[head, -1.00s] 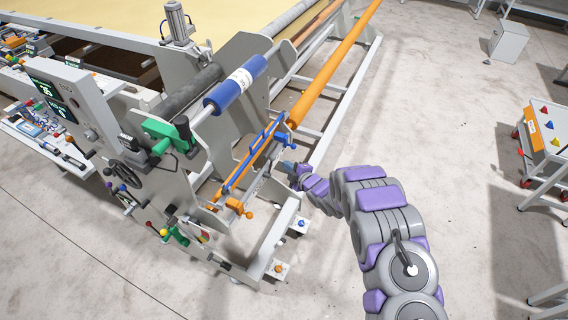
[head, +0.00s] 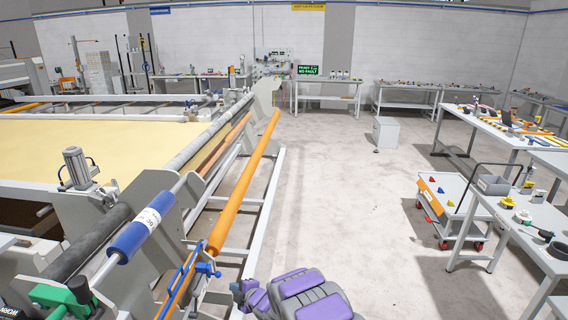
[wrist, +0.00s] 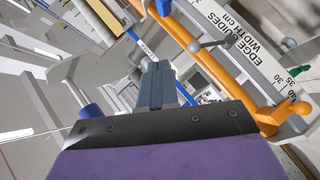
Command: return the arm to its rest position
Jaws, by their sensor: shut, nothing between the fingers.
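My arm (head: 300,296), grey with purple pads, enters at the bottom middle of the head view. In the wrist view my gripper (wrist: 157,72) is dark, shut and empty. It points toward the gantry frame, with nothing held at its tips.
The quilting gantry, with an orange roller (head: 250,180) and blue roller (head: 142,232), fills the left. An orange rail (wrist: 215,75) and a width scale (wrist: 265,60) show near the gripper. A trolley (head: 447,190) stands right. The floor (head: 340,200) between is clear.

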